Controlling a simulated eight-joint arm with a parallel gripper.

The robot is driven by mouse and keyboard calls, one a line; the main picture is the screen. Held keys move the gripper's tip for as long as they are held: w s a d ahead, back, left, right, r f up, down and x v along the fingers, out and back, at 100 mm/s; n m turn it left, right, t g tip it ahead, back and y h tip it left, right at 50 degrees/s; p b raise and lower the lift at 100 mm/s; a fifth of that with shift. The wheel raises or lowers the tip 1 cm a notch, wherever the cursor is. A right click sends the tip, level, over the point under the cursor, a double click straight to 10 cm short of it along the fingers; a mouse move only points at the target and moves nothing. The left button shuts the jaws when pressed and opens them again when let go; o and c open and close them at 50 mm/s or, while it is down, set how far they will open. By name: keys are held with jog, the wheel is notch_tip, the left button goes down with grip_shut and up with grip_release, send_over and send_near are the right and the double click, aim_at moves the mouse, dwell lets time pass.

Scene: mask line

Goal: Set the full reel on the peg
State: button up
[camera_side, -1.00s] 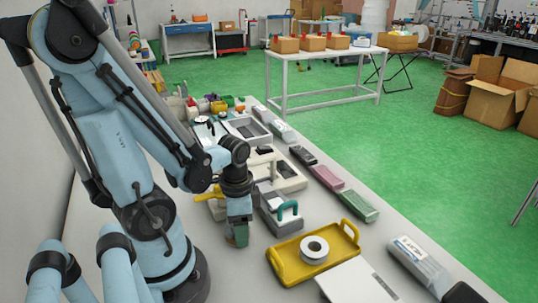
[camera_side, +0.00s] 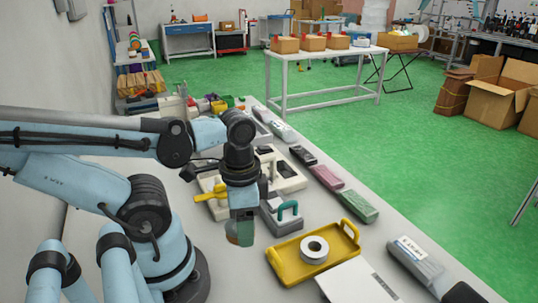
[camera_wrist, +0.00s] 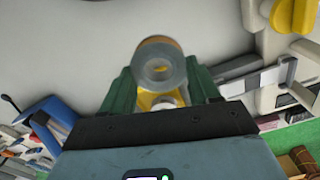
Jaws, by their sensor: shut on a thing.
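My gripper (camera_side: 241,232) points down over the bench, left of the grey block with a teal handle. In the wrist view my gripper (camera_wrist: 161,84) has its green fingers on either side of a round reel (camera_wrist: 145,62), and is shut on it. The reel has a grey, glossy face, an orange-brown edge and a hole in the middle. In the side view only a small brownish part of it shows between the fingers. A white reel (camera_side: 304,249) with a dark centre lies flat in a yellow tray (camera_side: 285,270). I cannot make out the peg for certain.
The grey block with a teal handle (camera_side: 272,222) stands close to the right of my gripper. A yellow lever (camera_side: 205,196) is behind it. A white plate (camera_side: 352,283) lies beside the tray. Pink and green packs (camera_side: 358,206) line the bench's right edge.

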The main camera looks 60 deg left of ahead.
jog(key=d+r, duration=0.5)
jog(key=r, duration=0.4)
jog(key=w+a+n, duration=0.3)
jog(key=a, duration=0.3)
jog(key=w+a+n, duration=0.3)
jog(key=a, duration=0.3)
jog(key=s+a+n, duration=0.2)
jog(key=a+n, duration=0.1)
jog(key=a, duration=0.6)
jog(key=s+a+n, duration=0.2)
jog(key=a+n, duration=0.1)
jog(key=a, duration=0.5)
notch_tip(320, 180, down, 5)
jog(key=shift+f, duration=4.05)
jog(key=shift+f, duration=0.2)
jog(key=o, duration=1.1)
